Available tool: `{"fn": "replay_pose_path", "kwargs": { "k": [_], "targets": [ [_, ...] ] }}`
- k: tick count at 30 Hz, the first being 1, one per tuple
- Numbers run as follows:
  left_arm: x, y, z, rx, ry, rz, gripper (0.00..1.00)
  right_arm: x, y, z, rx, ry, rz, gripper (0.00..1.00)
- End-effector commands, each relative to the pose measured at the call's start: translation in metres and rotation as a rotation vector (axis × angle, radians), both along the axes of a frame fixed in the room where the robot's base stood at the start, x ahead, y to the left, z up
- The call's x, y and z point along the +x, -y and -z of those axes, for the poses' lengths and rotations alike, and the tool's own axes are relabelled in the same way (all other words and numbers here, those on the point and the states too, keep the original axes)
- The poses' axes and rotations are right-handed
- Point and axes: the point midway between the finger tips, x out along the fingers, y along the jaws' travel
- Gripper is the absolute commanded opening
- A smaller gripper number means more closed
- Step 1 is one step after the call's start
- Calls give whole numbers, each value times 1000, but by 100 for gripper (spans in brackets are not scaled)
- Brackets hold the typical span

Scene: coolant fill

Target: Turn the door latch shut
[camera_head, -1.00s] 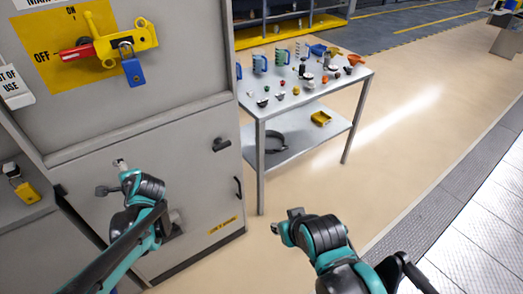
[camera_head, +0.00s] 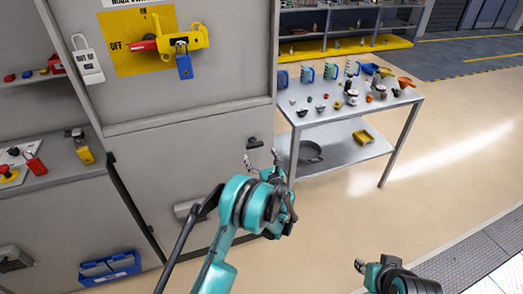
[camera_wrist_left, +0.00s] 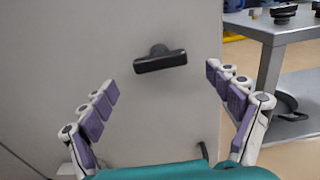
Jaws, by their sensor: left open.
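The door latch (camera_head: 254,142) is a small black handle near the right edge of the grey cabinet door (camera_head: 150,165). In the left wrist view, the latch (camera_wrist_left: 160,62) has its bar lying nearly level, and the door is flush with the cabinet as far as I see. My left gripper (camera_head: 261,159) is open and empty just in front of and below the latch. In the wrist view the spread fingers (camera_wrist_left: 161,80) stand either side of the latch, apart from it. My right gripper (camera_head: 361,266) shows at the bottom right, its jaws unclear.
A metal table (camera_head: 335,118) with mugs and small parts stands right of the cabinet, close to my left gripper. Above the door are a yellow lockout bar (camera_head: 187,38) and blue padlock (camera_head: 184,67). Open floor (camera_head: 325,235) lies in front of the table.

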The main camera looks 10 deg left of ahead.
Motion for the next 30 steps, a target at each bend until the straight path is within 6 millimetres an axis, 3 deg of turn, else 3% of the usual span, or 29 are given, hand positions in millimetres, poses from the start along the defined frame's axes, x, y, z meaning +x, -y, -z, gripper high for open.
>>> {"fn": "replay_pose_path", "kwargs": {
  "k": [9, 19, 20, 25, 30],
  "targets": [
    [37, -26, 1, -3, 1, -1, 90, 0, 0, 14, 0, 0, 0, 33],
    [42, -28, 0, -4, 1, 1, 90, 0, 0, 14, 0, 0, 0, 33],
    [42, -28, 0, -4, 1, 1, 87, 0, 0, 14, 0, 0, 0, 33],
    [42, -28, 0, -4, 1, 1, 42, 0, 0, 14, 0, 0, 0, 33],
    [42, -28, 0, -5, 2, 1, 40, 0, 0, 14, 0, 0, 0, 33]
  ]
}}
